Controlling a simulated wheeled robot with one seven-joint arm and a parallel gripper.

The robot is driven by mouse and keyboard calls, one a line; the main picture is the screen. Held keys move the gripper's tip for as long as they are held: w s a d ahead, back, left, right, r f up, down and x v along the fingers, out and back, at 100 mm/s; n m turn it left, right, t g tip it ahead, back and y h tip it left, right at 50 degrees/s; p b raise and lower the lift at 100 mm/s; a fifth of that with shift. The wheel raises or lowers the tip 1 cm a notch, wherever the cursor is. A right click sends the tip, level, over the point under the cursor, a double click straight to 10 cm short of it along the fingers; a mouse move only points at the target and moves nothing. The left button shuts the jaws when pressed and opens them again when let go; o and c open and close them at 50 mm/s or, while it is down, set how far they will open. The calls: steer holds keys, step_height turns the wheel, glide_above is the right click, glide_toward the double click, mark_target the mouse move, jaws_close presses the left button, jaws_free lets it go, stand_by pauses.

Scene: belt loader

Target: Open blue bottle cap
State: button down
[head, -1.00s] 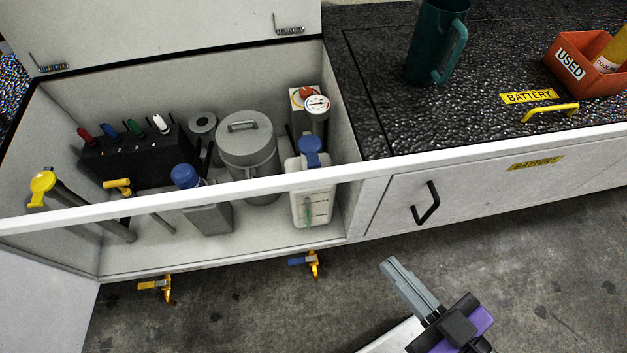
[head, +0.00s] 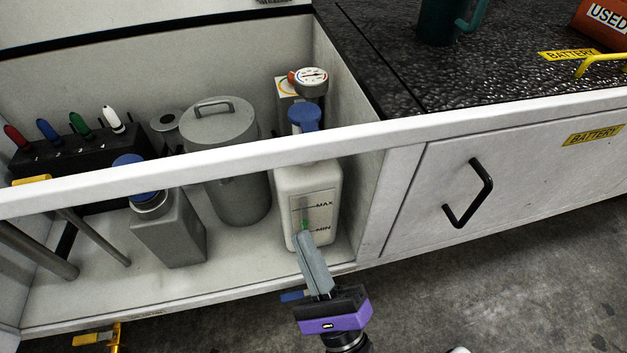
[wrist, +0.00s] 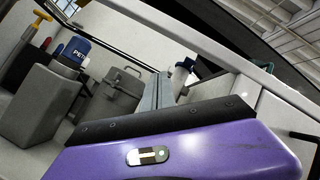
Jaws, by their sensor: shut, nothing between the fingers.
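A white jug (head: 309,187) with MAX and MIN marks and a blue cap (head: 304,118) stands in the open compartment. A rail crosses in front of its neck. A grey bottle (head: 169,232) with a blue cap (head: 127,166) stands left of it. In the wrist view this cap (wrist: 75,50) shows the letters "PET". My gripper (head: 307,238) is shut and empty. Its fingertips overlap the jug's lower front in the head view, below the rail; I cannot tell whether they touch it. In the wrist view my fingers (wrist: 158,88) point into the compartment.
The white rail (head: 220,165) runs along the compartment's front. A grey lidded canister (head: 232,165) stands between and behind the bottles. A black rack (head: 70,160) with coloured handles is at left. A closed door with a black handle (head: 468,193) is at right.

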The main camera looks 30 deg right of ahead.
steer(key=d+f+m+h, duration=0.2)
steer(key=d+m+h, duration=0.25)
steer(key=m, duration=0.55)
steer(key=m+h, duration=0.1)
steer(key=m, duration=0.1)
glide_toward(307, 120)
steer(key=shift+w+d+f+g, duration=0.3)
steer(key=shift+w+f+g, duration=0.1)
steer(key=shift+w+f, duration=0.25)
steer(key=shift+w+r, duration=0.15)
steer(key=shift+r, duration=0.8)
steer(key=shift+w+r, duration=0.15)
steer(key=shift+r, duration=0.8)
steer(key=shift+s+r+p, duration=0.15)
steer(key=shift+r+p, duration=0.2)
steer(key=shift+r, duration=0.45)
steer(key=shift+f, duration=0.15)
